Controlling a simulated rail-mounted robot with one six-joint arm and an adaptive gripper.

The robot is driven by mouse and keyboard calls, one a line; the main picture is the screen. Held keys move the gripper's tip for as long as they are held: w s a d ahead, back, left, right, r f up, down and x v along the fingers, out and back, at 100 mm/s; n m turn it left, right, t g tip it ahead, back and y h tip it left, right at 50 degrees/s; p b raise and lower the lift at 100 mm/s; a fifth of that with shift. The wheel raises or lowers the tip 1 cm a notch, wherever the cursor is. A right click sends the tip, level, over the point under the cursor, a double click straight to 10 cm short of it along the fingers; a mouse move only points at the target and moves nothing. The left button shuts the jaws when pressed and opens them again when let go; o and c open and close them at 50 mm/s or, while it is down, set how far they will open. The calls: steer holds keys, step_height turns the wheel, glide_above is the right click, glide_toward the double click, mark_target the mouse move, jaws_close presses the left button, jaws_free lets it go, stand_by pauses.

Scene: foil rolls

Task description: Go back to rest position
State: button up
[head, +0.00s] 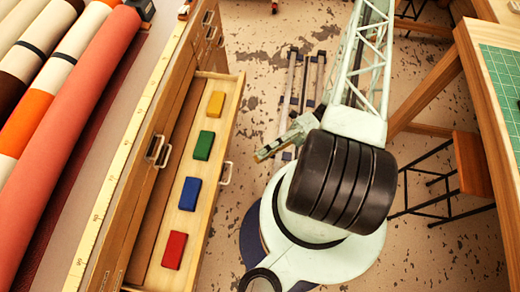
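My gripper (264,153) seems to be the small pale green end that shows to the left of my arm's dark ribbed joint. It is over the floor, to the right of the open drawer (226,128) and apart from it. Its fingers are too small and partly hidden, so I cannot tell whether they are open or shut. I see nothing held in it. In the drawer lie a yellow block (216,104), a green block (204,145), a blue block (190,194) and a red block (174,250), spaced in a row.
The drawer sticks out from a wooden cabinet (160,110) at the left. Long rolls, including a coral one (75,130), lie on its top beside a yellow ruler strip (118,165). A wooden table with a green mat (507,75) and a stool (472,163) stand right. Floor between is partly clear.

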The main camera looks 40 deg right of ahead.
steer(key=shift+r, duration=0.1)
stand_by(0.6)
steer(key=w+d+r+n+g+h, duration=0.1)
steer(key=w+r+n+g+h, duration=0.2)
steer(key=r+n, duration=0.45)
steer(key=w+d+r+n+g+h, duration=0.25)
steer(key=r+n+h, duration=0.2)
steer(key=r, duration=0.65)
steer(key=w+r+n+g+h, duration=0.2)
steer(key=w+r+n+h, duration=0.15)
steer(key=r+n, duration=0.5)
steer(key=s+a+r+n+t+h, duration=0.2)
steer(key=r+n, duration=0.3)
steer(key=r, duration=0.4)
steer(key=s+a+r+n+t+h, duration=0.3)
steer(key=s+a+r+n+t, duration=0.1)
steer(key=r, duration=0.6)
steer(key=s+a+r+n+t+h, duration=0.3)
steer(key=r+n, duration=0.3)
steer(key=r, duration=0.4)
steer(key=shift+s+a, duration=0.25)
steer(key=shift+a, duration=0.15)
stand_by(0.6)
steer(key=shift+t, duration=0.25)
